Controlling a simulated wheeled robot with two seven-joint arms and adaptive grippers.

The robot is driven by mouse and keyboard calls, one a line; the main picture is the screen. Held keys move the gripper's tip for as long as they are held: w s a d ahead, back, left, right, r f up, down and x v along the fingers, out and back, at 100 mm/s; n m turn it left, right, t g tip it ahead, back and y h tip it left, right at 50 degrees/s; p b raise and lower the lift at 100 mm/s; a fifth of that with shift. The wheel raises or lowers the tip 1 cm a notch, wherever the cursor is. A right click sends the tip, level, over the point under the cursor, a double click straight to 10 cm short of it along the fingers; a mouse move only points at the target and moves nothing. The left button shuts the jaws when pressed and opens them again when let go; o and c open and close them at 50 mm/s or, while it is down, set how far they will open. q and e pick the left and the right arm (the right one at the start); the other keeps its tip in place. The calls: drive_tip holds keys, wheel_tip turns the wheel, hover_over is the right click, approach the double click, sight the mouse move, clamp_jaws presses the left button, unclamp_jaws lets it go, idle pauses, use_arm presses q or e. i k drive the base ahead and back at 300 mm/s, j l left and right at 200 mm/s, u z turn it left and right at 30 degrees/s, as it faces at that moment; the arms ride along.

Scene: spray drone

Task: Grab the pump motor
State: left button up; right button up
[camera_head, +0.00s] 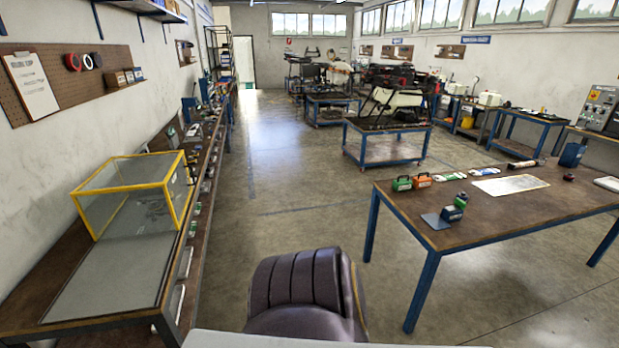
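No part is clearly recognisable as the pump motor at this distance. A small blue and green device (455,208) sits on a grey plate (436,221) at the near left corner of the right-hand worktable (500,215); I cannot tell whether it is the pump motor. A green box (401,184) and an orange box (422,181) stand behind it on the same table. Neither of my grippers is in view.
A yellow-framed clear case (130,190) stands on the long left bench (60,300). A dark purple padded shape (303,290) fills the bottom centre. Wheeled blue carts (385,148) stand farther back. Open floor (280,170) lies between bench and table.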

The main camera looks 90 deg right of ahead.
sight(463, 196)
drive_tip(key=z, duration=4)
drive_tip(key=i+l, duration=0.25)
drive_tip(key=i, duration=0.2)
drive_tip(key=i+l+u, duration=0.1)
drive_tip(key=i+l, duration=0.15)
drive_tip(key=i, duration=0.15)
